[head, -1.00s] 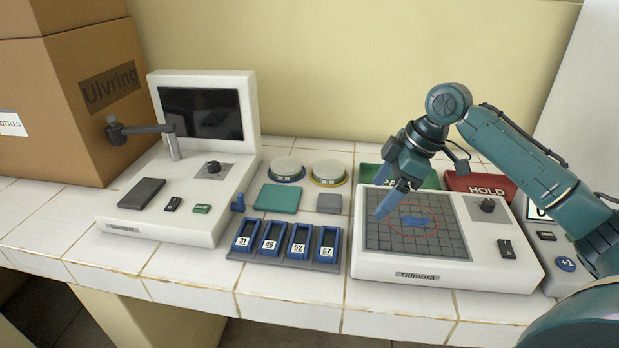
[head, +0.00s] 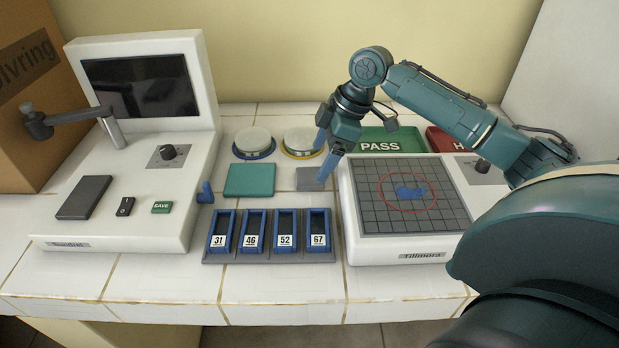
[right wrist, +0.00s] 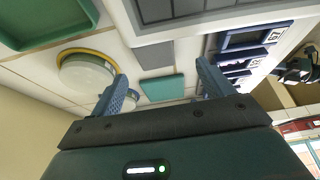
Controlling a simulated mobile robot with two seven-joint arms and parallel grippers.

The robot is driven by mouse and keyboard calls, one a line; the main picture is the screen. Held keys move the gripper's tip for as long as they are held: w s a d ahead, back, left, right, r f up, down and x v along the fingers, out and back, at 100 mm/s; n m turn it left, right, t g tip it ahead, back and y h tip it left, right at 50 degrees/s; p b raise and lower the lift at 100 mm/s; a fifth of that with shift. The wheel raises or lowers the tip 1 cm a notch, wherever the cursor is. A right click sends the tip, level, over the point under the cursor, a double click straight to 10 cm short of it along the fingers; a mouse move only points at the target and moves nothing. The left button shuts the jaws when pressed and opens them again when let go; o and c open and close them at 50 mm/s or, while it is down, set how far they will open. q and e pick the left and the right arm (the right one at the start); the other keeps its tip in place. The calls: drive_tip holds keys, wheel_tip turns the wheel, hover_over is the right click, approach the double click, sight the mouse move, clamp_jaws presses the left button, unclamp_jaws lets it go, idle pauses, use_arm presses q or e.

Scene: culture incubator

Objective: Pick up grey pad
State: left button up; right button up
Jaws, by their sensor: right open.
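The grey pad (head: 309,179) is a small flat grey square lying on the white tiles, between the teal pad and the gridded device in the head view. In the right wrist view the grey pad (right wrist: 154,55) lies in the gap between my fingers, beyond the tips. My right gripper (head: 326,152) is open and empty. It hangs just above the pad, and one finger overlaps the pad's right edge in the head view. The right gripper (right wrist: 161,70) also shows at the front of the right wrist view. My left gripper is not in view.
The teal pad (head: 250,180) lies left of the grey pad, round lidded dishes (head: 254,143) behind. A rack of blue numbered holders (head: 268,259) stands in front. The gridded device (head: 398,254) is close on the right, the green PASS tray (head: 400,140) behind it.

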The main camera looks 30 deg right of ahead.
sight(312, 175)
drive_tip(key=shift+w+d+x, duration=0.1)
drive_tip(key=shift+d+x, duration=0.05)
drive_tip(key=shift+x, duration=0.75)
drive_tip(key=shift+w+d+x, duration=0.1)
drive_tip(key=shift+x, duration=0.8)
drive_tip(key=shift+w+d+x, duration=0.1)
drive_tip(key=shift+d+x, duration=0.05)
drive_tip(key=shift+x, duration=0.75)
drive_tip(key=c, duration=1.1)
